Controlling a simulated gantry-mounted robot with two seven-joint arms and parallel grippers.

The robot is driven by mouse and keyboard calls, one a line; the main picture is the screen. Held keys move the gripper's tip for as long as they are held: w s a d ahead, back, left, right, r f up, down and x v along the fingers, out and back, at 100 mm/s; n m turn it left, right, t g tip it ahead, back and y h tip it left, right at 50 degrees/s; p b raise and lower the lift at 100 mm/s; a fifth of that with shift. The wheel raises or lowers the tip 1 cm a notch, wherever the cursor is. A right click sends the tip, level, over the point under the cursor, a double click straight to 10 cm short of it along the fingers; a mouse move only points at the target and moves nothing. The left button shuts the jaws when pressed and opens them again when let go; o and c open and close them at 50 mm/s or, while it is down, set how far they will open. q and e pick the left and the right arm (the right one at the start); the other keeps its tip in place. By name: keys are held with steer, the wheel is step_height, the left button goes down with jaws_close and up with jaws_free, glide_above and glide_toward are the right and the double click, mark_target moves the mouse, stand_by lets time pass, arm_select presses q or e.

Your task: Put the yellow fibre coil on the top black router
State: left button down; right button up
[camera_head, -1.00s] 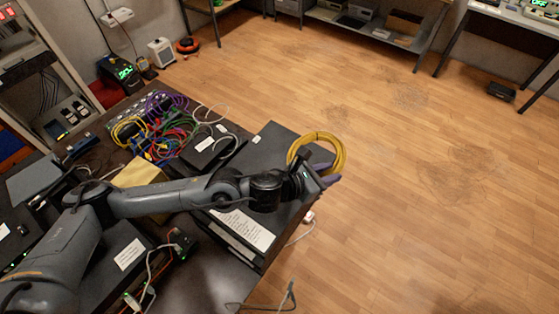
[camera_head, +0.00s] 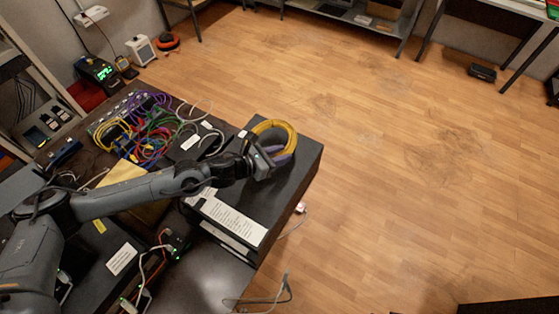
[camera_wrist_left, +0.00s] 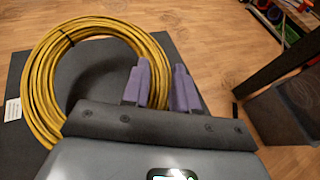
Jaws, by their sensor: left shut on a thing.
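The yellow fibre coil (camera_head: 290,131) is over the top face of the top black router (camera_head: 298,168), towards its far end. My left gripper (camera_head: 279,157), with purple fingers, is shut on the coil's near side. In the left wrist view the coil (camera_wrist_left: 38,90) is a wide ring left of the fingers (camera_wrist_left: 163,86), with a dark tie on it. The dark router top (camera_wrist_left: 18,72) shows beneath and around it. I cannot tell whether the coil touches the router. My right gripper is not in view.
White printed sheets (camera_head: 228,217) lie at the router's near left. A bundle of coloured cables (camera_head: 150,135) and a small black box (camera_head: 190,145) are left of it. A grey cable (camera_head: 293,222) hangs beside the router. Open wooden floor (camera_head: 400,170) lies to the right.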

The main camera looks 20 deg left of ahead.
arm_select(q)
steer(key=shift+f, duration=1.85)
steer(key=shift+f, duration=0.1)
steer(key=c, duration=0.9)
jaws_free()
steer(key=shift+o, duration=0.2)
steer(key=shift+r, duration=0.2)
steer(key=shift+s+a+r, duration=0.15)
steer(key=shift+s+a, duration=0.05)
steer(key=shift+s, duration=0.1)
steer(key=p+v, duration=0.5)
steer(key=v, duration=0.6)
steer(key=shift+s, duration=0.15)
